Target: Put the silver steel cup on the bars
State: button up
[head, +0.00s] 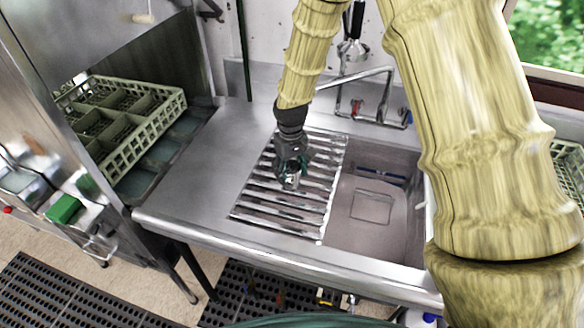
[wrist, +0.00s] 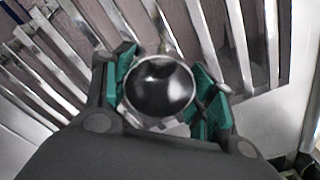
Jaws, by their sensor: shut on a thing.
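The silver steel cup (wrist: 160,88) is between the two green-padded fingers of my gripper (wrist: 165,95) in the wrist view. I look down on its dark, shiny round top. In the head view the cup (head: 291,181) is a small bright shape below my gripper (head: 291,168), partly hidden by the fingers. My gripper is shut on the cup over the middle of the steel bars (head: 313,208). The bars also show behind the cup in the wrist view (wrist: 235,45). I cannot tell whether the cup's bottom touches the bars.
A sink basin (head: 372,215) lies right of the bars, with a tap (head: 357,80) behind. Bare steel counter (head: 195,185) is on the left. A green dish rack (head: 150,125) stands in the machine at the far left. The bars around the cup look clear.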

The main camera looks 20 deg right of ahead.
jog(key=shift+f, duration=0.2)
jog(key=o, duration=1)
jog(key=shift+r, duration=0.1)
jog(key=shift+r+b, duration=1.9)
jog(key=shift+r, duration=4.2)
